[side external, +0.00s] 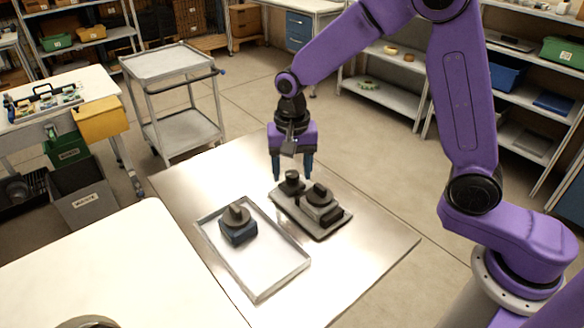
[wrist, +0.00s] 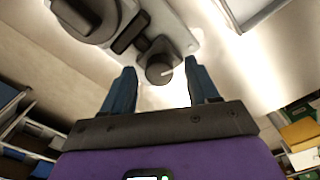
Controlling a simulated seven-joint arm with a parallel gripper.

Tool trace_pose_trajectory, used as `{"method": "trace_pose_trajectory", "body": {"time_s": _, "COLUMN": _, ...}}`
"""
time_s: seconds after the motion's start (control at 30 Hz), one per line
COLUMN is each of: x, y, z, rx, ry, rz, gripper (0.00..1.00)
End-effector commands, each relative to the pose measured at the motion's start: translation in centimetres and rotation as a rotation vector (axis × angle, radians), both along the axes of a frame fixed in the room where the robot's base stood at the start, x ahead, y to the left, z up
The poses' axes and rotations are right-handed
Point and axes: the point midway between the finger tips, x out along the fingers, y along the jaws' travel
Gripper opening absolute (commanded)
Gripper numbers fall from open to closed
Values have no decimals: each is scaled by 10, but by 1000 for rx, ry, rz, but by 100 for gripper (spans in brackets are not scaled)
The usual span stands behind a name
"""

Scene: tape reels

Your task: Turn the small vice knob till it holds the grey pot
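The vice (side external: 336,222) is a grey block on a flat base on the metal table. Its small round knob (side external: 292,181) stands at the far-left end; in the wrist view the knob (wrist: 160,70) is dark with a pale line on top. The grey pot (side external: 319,204), with a dark ridged cap, sits on the vice beside the knob; part of it shows at upper left in the wrist view (wrist: 88,18). My gripper (side external: 292,177) points down over the knob. Its blue fingers are open, apart, with the knob between them in the wrist view (wrist: 159,72). Contact is not visible.
A white table (side external: 110,255) is at front left. The table's right side is clear.

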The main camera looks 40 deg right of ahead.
Motion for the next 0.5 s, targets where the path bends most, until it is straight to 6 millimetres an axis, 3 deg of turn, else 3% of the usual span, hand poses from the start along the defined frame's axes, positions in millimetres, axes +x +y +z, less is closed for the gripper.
{"method": "trace_pose_trajectory", "body": {"time_s": 0.27, "x": 1, "y": 0, "z": 13, "rx": 1, "ry": -3, "rz": 0, "gripper": 59}}
{"method": "trace_pose_trajectory", "body": {"time_s": 0.5, "x": 1, "y": 0, "z": 59, "rx": 2, "ry": -6, "rz": -1, "gripper": 59}}
